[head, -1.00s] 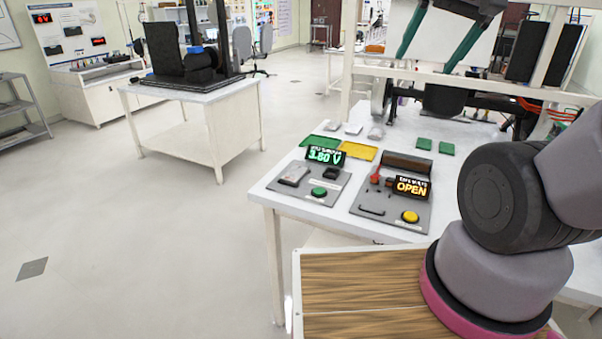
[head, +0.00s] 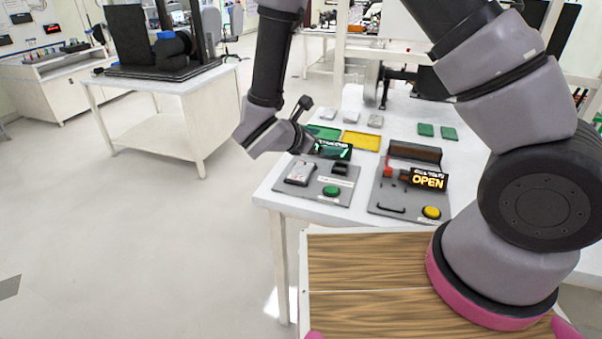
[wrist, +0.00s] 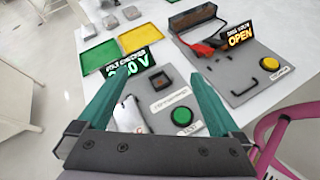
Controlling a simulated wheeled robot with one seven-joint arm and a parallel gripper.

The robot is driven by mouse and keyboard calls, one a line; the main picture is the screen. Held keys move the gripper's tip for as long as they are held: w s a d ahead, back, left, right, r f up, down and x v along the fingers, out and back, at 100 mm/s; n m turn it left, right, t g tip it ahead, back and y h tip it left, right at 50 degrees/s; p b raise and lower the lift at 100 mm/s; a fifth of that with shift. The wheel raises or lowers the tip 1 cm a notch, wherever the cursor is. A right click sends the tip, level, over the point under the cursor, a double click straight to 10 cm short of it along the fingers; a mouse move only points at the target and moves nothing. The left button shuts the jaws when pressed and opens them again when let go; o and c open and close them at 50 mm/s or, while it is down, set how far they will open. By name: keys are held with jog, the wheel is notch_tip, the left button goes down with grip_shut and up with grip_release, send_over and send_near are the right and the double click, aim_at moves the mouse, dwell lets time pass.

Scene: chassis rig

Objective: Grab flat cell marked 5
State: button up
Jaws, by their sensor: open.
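My gripper (wrist: 152,78) is open and empty, its two teal fingers spread wide over the grey volt checker board (wrist: 155,105). A flat silver cell (wrist: 130,115) lies on that board, just inside the left finger in the wrist view. In the head view this cell (head: 300,172) is on the left of the checker. Several other flat silver cells lie at the back, such as one (head: 375,120) behind the yellow tray and another (head: 327,112) behind the green tray. I cannot read a number on any cell.
A green tray (head: 322,131) and a yellow tray (head: 361,141) lie behind the checker. The checker has a lit display and a green button (head: 331,191). A second board (head: 405,205) with an OPEN sign, a dark bar and a yellow button stands right.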

jog(key=s+a+f+n+t+y, duration=0.1)
jog(key=a+f+n, duration=0.1)
jog(key=f, duration=0.1)
jog(key=s+a+f+n+t+y, duration=0.1)
jog(key=a+f+n, duration=0.1)
jog(key=a+f, duration=0.1)
jog(key=s+a+f+n+t+y, duration=0.1)
jog(key=a+f+n+y, duration=0.1)
jog(key=a+f+n, duration=0.1)
jog(key=shift+s+a+f, duration=0.2)
jog(key=shift+a+f, duration=0.05)
jog(key=shift+f, duration=0.2)
send_near(301, 170)
jog(key=shift+w+d+f+n, duration=0.3)
jog(key=shift+w+d+f, duration=0.4)
jog(key=shift+w+f, duration=0.15)
jog(key=x, duration=0.5)
jog(key=shift+w+a+r, duration=0.15)
jog(key=shift+w+r, duration=0.05)
jog(key=shift+w, duration=0.3)
grip_shut()
